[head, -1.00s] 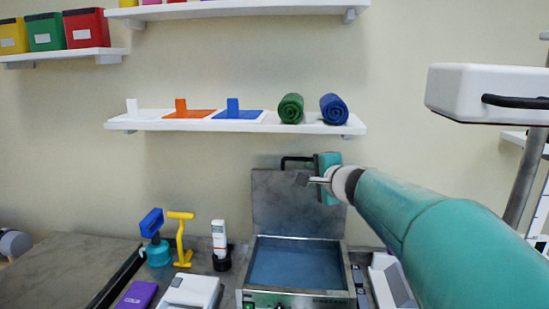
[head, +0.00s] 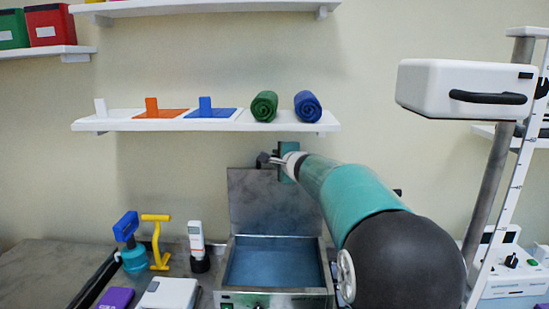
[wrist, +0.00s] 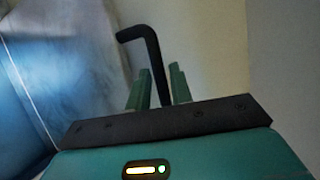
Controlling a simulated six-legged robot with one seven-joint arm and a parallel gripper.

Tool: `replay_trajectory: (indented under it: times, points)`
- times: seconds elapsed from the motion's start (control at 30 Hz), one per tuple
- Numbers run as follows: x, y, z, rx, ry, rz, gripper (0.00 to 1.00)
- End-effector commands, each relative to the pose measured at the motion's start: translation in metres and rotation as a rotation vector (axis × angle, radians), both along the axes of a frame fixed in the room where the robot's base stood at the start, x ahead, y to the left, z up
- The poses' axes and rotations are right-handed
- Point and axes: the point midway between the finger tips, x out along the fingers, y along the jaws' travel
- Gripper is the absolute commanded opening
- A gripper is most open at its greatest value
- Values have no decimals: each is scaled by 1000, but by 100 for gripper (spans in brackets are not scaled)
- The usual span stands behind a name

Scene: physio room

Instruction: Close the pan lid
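The pan (head: 290,298) is a square metal basin with a blue interior, on the bench at the lower middle of the head view. Its grey metal lid (head: 262,200) stands upright at the back, open. My gripper (head: 268,160) is at the lid's top edge, where it largely hides the black handle. In the wrist view the bent black handle (wrist: 150,50) shows between the two teal fingers of my gripper (wrist: 160,82). The fingers stand apart, with small gaps beside the bar. Contact cannot be made out.
Left of the pan are a white thermometer-like device (head: 196,240), a yellow tool (head: 157,240), a blue-topped tool (head: 128,240) and a white box (head: 168,293). A shelf (head: 200,124) with rolled towels hangs above. A white unit (head: 465,88) on a pole stands right.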

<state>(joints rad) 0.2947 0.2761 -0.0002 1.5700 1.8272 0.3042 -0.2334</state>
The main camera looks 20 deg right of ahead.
Motion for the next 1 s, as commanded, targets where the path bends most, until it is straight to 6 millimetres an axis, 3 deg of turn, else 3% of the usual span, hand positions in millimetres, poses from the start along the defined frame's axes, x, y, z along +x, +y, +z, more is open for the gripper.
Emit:
replay_trajectory:
  times: [0.2, 0.53, 0.63, 0.67, 1.0]
  points:
    - [25, -1, -5, -1, 1, 2, 22]
    - [29, 0, -5, 0, 1, 2, 22]
    - [29, 0, -6, 0, 1, 2, 2]
    - [29, 0, -6, 0, 1, 2, 0]
    - [28, 0, -6, 0, 1, 2, 0]
